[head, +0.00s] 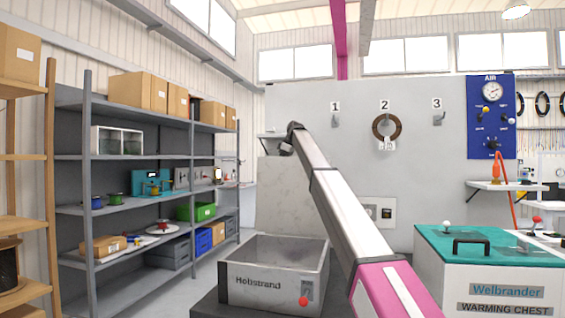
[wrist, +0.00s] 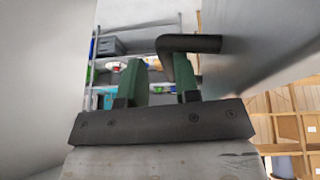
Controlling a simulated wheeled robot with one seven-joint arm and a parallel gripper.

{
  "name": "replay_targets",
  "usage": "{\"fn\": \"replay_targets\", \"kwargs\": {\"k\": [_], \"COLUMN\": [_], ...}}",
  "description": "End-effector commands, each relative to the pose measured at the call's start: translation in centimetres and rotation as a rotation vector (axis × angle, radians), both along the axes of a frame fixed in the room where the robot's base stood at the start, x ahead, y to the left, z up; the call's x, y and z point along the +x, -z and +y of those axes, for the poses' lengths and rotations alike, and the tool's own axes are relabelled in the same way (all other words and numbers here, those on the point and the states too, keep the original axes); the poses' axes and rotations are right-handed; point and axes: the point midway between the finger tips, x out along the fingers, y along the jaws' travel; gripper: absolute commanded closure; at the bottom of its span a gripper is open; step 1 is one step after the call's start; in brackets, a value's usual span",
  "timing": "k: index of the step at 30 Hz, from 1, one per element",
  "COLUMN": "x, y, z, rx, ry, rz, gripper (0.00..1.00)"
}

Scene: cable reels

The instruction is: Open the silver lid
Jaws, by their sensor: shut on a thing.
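The silver lid (head: 283,205) stands about upright at the back of the grey Hobstrand chest (head: 262,287). The chest is open and its inside shows. My arm reaches over the chest from the right, and its dark end is at the lid's upper edge in the head view; the fingertips are hidden there. In the wrist view my gripper (wrist: 163,80) has two green fingers, shut on a black bar handle (wrist: 190,43). The lid's smooth grey face (wrist: 262,45) fills the right of that view, beside the handle.
A grey shelf rack (head: 140,157) with boxes and bins stands at left. A teal-topped warming chest (head: 480,245) with a black handle is at right. Behind is a grey wall panel (head: 300,108) with numbered hooks, and a copper-coloured ring (head: 376,127) on hook 2.

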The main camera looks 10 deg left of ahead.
Motion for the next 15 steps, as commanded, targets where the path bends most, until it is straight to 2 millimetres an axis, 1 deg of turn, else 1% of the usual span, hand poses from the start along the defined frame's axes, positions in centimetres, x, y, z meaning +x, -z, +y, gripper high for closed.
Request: {"fn": "replay_targets", "kwargs": {"k": [1, 4, 5, 6, 15], "x": [-0.05, -0.09, -0.11, -0.12, -0.37], "y": [2.6, 2.62, 2.63, 2.64, 2.65], "z": [-0.73, -0.75, -0.76, -0.76, -0.83], "rx": [-0.019, -0.019, -0.019, -0.02, -0.022], "ry": [0.006, 0.006, 0.006, 0.006, 0.003], "rz": [-0.001, -0.001, -0.001, -0.001, 0.006], "gripper": [1.0, 1.0, 0.65, 0.6, 0.6]}}
